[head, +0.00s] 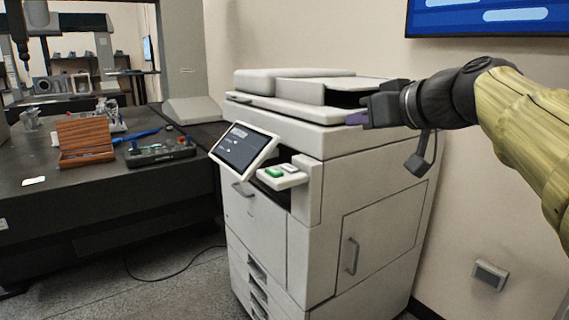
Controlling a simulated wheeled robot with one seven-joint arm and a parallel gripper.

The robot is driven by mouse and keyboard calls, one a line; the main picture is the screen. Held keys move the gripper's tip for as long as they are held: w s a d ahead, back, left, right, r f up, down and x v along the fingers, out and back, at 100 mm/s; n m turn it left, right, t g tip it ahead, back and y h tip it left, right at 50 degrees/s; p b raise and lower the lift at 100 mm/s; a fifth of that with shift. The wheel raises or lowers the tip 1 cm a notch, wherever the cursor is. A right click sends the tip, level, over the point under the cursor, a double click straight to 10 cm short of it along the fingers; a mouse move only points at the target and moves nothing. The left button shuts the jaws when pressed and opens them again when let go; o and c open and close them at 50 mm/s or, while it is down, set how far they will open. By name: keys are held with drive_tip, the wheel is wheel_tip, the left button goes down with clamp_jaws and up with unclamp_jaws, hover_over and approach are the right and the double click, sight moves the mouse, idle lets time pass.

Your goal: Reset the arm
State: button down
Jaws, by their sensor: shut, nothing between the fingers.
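My arm, with a yellow cover, reaches in from the right edge of the head view. My gripper (354,118) points left, in front of the upper part of a large white office printer (290,215). Its dark fingers are shut with nothing between them. From this view I cannot tell whether the fingers touch the printer or hang apart from it.
The printer has a tilted touch panel (243,147) and a small shelf with a green item (275,172). A dark table (100,192) at left bears an open wooden box (85,140) and a control box (160,152). A screen (490,17) hangs on the wall.

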wheel_tip(320, 180, down, 24)
drive_tip(key=s+d+f+m+g+h+p, duration=0.1)
drive_tip(key=m+g+h+p, duration=0.1)
drive_tip(key=m+g+h, duration=0.25)
drive_tip(key=s+f+m+g+h+p, duration=0.1)
drive_tip(key=s+f+g+h+p, duration=0.3)
drive_tip(key=s+f, duration=1.25)
wheel_tip(320, 180, up, 36)
drive_tip(key=w+d+g+y+p, duration=0.1)
drive_tip(key=p, duration=3.4)
drive_tip(key=shift+w+d, duration=0.15)
drive_tip(key=shift+w, duration=0.25)
